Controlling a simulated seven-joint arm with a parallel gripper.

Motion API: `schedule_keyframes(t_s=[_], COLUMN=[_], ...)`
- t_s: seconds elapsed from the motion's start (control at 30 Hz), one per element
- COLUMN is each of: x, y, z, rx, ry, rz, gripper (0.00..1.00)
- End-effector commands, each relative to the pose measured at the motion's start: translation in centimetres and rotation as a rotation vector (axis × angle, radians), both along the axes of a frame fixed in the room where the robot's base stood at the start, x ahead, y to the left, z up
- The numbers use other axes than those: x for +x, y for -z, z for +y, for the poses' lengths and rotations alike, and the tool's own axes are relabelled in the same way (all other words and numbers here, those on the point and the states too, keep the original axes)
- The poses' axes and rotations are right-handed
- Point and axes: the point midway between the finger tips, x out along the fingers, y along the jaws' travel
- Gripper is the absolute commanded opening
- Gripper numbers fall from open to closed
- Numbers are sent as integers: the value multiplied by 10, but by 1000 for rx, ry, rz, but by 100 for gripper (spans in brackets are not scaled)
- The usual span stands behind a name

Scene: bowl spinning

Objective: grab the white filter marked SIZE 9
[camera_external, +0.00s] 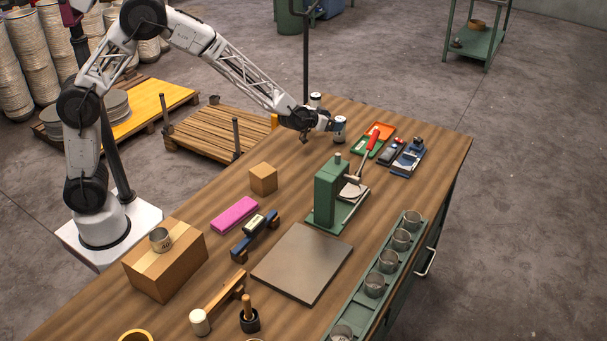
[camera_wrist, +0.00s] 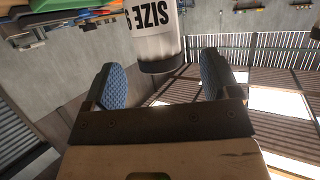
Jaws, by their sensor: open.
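A white cylinder filter (camera_wrist: 157,40) with black lettering reading SIZE and part of a digit, upside down, shows at the top of the wrist view. Its upper part is cut off by the frame. My gripper (camera_wrist: 162,72) is open, with one blue-padded finger on each side. The filter's near end lies around the fingertips, with visible gaps on both sides. In the external view my gripper (camera_external: 329,124) is close beside a small white-topped canister (camera_external: 340,124). A second white-topped canister (camera_external: 315,100) stands behind it; its marking is too small to read.
On the wooden table (camera_external: 210,217), a green press (camera_external: 327,190) stands in front of the gripper. Orange (camera_external: 384,130) and green (camera_external: 366,145) trays lie to its right. A cardboard cube (camera_external: 263,178) is nearer the left side. Metal cups sit in a green rack (camera_external: 358,309).

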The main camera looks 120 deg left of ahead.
Motion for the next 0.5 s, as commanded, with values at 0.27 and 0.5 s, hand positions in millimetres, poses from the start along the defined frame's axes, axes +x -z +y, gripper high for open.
schedule_keyframes(t_s=[0.27,0.5], x=[11,18], y=[11,16], z=[19,32], rx=[-2,-1], ry=[-1,0], rz=[1,0], gripper=[82,82])
